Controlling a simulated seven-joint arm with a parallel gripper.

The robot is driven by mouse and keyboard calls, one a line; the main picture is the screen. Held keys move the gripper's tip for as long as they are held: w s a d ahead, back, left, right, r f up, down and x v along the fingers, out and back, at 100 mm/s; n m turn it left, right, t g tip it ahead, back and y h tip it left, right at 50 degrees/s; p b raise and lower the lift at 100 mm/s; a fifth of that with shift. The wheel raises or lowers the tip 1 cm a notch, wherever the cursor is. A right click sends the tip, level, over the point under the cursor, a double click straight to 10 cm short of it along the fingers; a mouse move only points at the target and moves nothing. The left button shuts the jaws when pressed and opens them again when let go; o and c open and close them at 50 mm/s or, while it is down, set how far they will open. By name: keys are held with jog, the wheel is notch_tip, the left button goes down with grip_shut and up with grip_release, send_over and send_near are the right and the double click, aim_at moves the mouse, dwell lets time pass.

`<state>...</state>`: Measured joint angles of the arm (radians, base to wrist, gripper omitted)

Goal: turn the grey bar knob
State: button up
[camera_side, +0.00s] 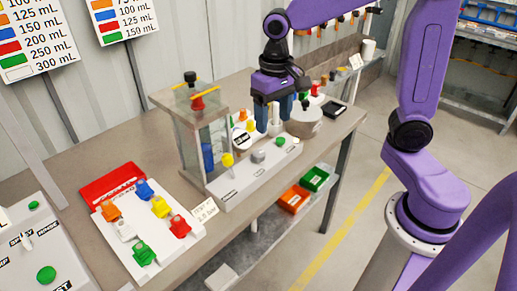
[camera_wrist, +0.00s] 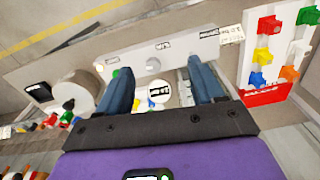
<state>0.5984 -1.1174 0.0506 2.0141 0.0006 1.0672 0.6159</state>
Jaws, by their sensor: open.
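The grey bar knob (camera_side: 258,156) sits on the sloped front of a white control panel (camera_side: 232,190), between a yellow part and a green button. It also shows in the wrist view (camera_wrist: 152,65), between my fingertips in the picture. My gripper (camera_side: 274,124) points down above and behind the panel, with its blue fingers spread wide. In the wrist view my gripper (camera_wrist: 159,67) is open with nothing between the fingers. It appears apart from the knob. The knob is small, and its exact angle is hard to tell.
A clear-walled tank (camera_side: 204,140) stands left of my gripper, and a grey cylinder (camera_side: 304,122) stands to its right. The green button (camera_side: 280,142) and yellow part (camera_side: 228,160) flank the knob. A board of coloured valves (camera_side: 150,225) lies on the left.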

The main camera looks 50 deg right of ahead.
aim_at(258, 152)
jog(key=w+d+m, duration=0.4)
jog(key=w+m, duration=0.2)
jog(key=w, duration=0.2)
notch_tip(258, 152, down, 17)
jog(key=shift+w+d+r, duration=0.1)
jog(key=shift+w, duration=0.05)
dwell(0.3)
jog(key=c, duration=1.1)
jog(key=shift+o, duration=0.2)
